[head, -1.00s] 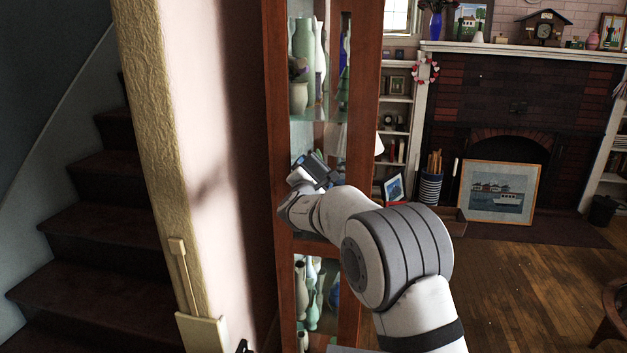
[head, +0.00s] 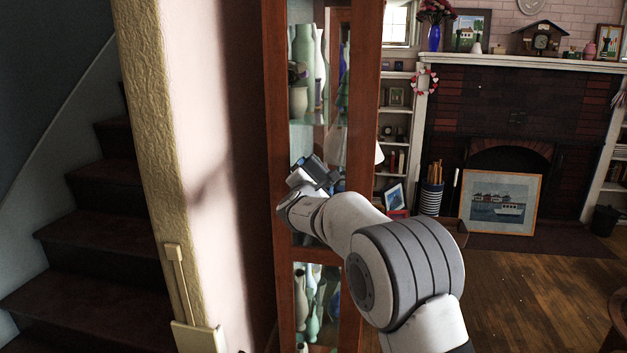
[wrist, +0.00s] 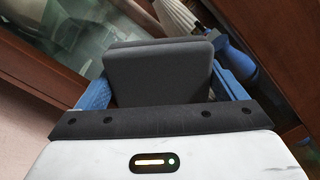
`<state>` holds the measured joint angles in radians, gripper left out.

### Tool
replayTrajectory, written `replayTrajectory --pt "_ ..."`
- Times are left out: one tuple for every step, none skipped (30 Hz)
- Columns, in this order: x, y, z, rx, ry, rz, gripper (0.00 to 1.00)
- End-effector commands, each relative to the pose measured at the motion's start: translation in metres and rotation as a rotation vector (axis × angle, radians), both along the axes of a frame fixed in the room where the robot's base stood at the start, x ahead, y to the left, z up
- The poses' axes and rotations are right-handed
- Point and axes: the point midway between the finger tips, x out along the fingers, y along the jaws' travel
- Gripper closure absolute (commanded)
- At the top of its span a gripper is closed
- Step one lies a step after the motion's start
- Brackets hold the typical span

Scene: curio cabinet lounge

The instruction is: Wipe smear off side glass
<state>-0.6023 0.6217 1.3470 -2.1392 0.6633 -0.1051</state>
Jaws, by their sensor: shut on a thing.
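The wooden curio cabinet (head: 366,70) stands ahead, with its side glass (head: 309,135) framed in red-brown wood. The glass also shows at the upper left of the wrist view (wrist: 68,40). I cannot make out a distinct smear; pale reflections and the vases behind blur the pane. My gripper (head: 318,172) is at the cabinet's middle height, in front of the pane. In the wrist view its blue fingers are shut on a dark grey pad (wrist: 160,75). The pad's far edge is close to the pane; I cannot tell whether they touch.
Green and white vases (head: 303,48) stand on shelves inside the cabinet. A pink wall (head: 225,200) and stairs (head: 95,200) lie left. A lamp with a blue base (wrist: 238,58) is beyond the cabinet. A fireplace (head: 510,130) with a boat picture (head: 500,202) stands behind open wooden floor (head: 530,290).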

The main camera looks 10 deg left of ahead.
Motion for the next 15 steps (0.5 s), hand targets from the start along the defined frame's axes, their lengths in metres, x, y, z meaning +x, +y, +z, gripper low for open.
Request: replayTrajectory --pt "0.000 0.000 -0.008 0.001 -0.001 0.001 0.36" --pt "0.000 0.000 -0.010 0.001 -0.001 0.001 0.36" --pt "0.000 0.000 -0.013 0.001 -0.001 0.001 0.36" --pt "0.000 0.000 -0.015 0.002 -0.001 0.001 0.36" --pt "0.000 0.000 -0.016 0.002 0.000 0.000 0.36" --pt "0.000 0.000 -0.017 0.002 0.000 0.000 0.36" --pt "0.000 0.000 -0.017 0.002 0.000 0.000 0.36" --pt "0.000 0.000 -0.017 0.002 0.000 0.000 0.36" --pt "0.000 0.000 -0.017 0.002 0.000 0.000 0.36" --pt "0.000 0.000 -0.017 0.002 0.000 0.000 0.36" --pt "0.000 0.000 -0.018 0.002 0.000 0.000 0.36" --pt "0.000 0.000 -0.020 0.002 0.000 0.000 0.36" --pt "0.000 0.000 -0.022 0.002 0.000 0.000 0.36" --pt "0.000 0.000 -0.024 0.002 0.000 0.000 0.36" --pt "0.001 0.000 -0.027 0.002 0.000 0.000 0.36"
